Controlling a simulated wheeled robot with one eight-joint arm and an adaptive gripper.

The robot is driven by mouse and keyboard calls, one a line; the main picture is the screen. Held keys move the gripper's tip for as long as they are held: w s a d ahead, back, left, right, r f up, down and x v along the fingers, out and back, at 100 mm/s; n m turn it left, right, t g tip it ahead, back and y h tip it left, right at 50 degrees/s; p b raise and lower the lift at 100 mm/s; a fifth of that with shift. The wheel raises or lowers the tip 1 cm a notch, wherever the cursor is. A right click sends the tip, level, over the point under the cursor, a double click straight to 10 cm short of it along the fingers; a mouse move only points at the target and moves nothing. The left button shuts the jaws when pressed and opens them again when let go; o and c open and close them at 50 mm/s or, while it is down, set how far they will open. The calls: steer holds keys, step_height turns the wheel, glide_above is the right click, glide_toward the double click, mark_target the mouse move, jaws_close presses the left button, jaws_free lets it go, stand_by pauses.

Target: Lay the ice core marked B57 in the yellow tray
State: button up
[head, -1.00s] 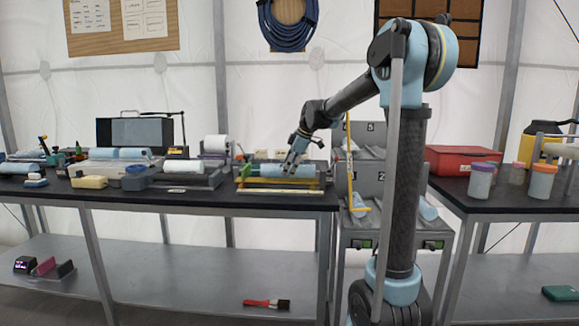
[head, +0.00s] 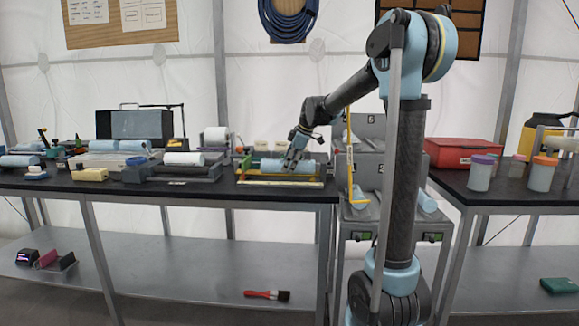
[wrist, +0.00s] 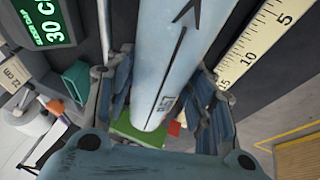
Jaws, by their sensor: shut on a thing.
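My gripper (head: 291,164) is at the right part of the bench and shut on a pale blue ice core (head: 267,164). In the wrist view the core (wrist: 182,50) runs lengthwise between the fingers of my gripper (wrist: 165,100). It carries a black arrow, a dark line and a small mark that I cannot read surely. In the head view the core lies level, just behind the front rail of a yellow tray (head: 280,179). I cannot tell whether it touches the tray. My gripper hides part of the core.
A ruler (wrist: 255,42) runs beside the core. A green display (wrist: 42,22) is at the wrist view's upper left. Other cores (head: 184,159) rest on equipment to the left. A grey cart (head: 372,218) and a second bench with jars (head: 481,172) stand to the right.

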steer(key=o, duration=1.6)
steer(key=shift+o, duration=0.2)
steer(key=v, duration=1.2)
steer(key=shift+s+f, duration=0.1)
steer(key=shift+f, duration=0.05)
